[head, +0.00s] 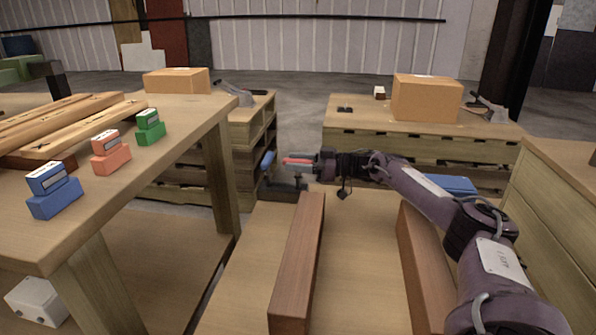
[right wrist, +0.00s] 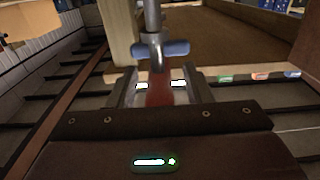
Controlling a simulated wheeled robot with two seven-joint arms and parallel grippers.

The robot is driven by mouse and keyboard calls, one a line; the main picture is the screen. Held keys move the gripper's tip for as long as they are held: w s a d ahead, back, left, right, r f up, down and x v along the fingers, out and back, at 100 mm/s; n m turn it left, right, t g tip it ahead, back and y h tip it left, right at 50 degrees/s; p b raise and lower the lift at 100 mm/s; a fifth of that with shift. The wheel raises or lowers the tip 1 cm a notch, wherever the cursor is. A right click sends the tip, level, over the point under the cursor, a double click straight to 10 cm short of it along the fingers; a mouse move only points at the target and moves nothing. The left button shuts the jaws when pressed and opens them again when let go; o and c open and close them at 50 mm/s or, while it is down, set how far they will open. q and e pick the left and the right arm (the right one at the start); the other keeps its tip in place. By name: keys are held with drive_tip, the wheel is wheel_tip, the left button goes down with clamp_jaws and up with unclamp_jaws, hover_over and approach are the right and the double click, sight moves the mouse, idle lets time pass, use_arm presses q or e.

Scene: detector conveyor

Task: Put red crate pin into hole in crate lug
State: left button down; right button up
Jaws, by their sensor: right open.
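My right gripper (head: 300,166) reaches in from the right beyond the wooden bench. In the right wrist view its fingers (right wrist: 162,86) are open, one on each side of a red piece (right wrist: 160,95) that looks like the red pin. The red piece also shows in the head view (head: 298,160). A blue crossbar (right wrist: 174,48) with a grey rod (right wrist: 152,14) lies just beyond it; a blue part shows in the head view (head: 267,160). A dark fixture (head: 283,191) sits below. I cannot make out the lug's hole. My left gripper is not in view.
Blue (head: 55,195), red (head: 111,155) and green (head: 150,128) detectors stand on the left table (head: 150,180). Wooden beams (head: 300,270) lie on the bench below my right arm. Cardboard boxes (head: 426,98) stand on crates behind.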

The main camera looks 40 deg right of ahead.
drive_tip(key=c, duration=1)
drive_tip(key=shift+r, duration=0.15)
